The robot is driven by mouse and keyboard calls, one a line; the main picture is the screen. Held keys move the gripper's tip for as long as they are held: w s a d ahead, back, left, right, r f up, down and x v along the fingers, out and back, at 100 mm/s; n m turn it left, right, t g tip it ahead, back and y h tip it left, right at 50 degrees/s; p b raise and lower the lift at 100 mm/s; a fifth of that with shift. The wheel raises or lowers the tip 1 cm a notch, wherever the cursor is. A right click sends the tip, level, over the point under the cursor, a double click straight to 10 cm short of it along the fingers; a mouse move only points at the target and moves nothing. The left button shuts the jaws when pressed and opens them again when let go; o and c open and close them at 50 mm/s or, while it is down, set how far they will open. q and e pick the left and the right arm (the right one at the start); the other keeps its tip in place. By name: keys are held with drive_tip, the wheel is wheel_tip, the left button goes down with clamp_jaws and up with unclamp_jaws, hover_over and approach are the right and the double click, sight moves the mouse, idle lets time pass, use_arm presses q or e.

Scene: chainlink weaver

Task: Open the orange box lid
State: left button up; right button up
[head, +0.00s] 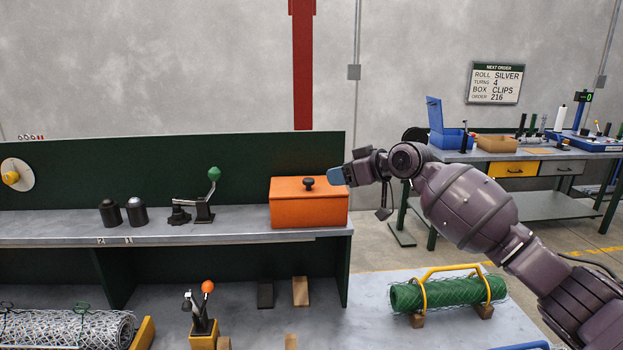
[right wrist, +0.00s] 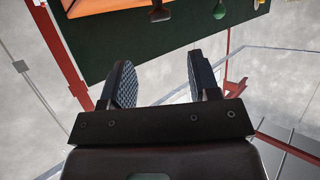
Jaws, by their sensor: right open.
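The orange box (head: 308,210) stands at the right end of the grey shelf in the head view. Its lid (head: 290,185) is on and closed, with a black knob (head: 308,183) on top. My right gripper (head: 334,176) is open and empty, just right of the knob and a little above the lid's right side. In the right wrist view the orange box (right wrist: 92,6) and the knob (right wrist: 159,13) show at the top edge, beyond the open fingers (right wrist: 160,68). The fingers are apart from the knob. My left gripper is not in view.
A green-handled lever tool (head: 204,208) and two dark cylinders (head: 137,211) stand left on the shelf (head: 240,235). A dark green panel (head: 240,160) rises behind it. Below right lies a green mesh roll (head: 445,292) under a yellow handle. A workbench (head: 520,155) stands farther right.

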sight(310, 180)
drive_tip(key=p+x, duration=0.1)
drive_tip(key=x, duration=0.9)
drive_tip(key=shift+w+a+f+p, duration=0.1)
drive_tip(key=shift+a+f+p, duration=0.05)
drive_tip(key=shift+p, duration=0.25)
drive_tip(key=shift+c, duration=0.5)
clamp_jaws()
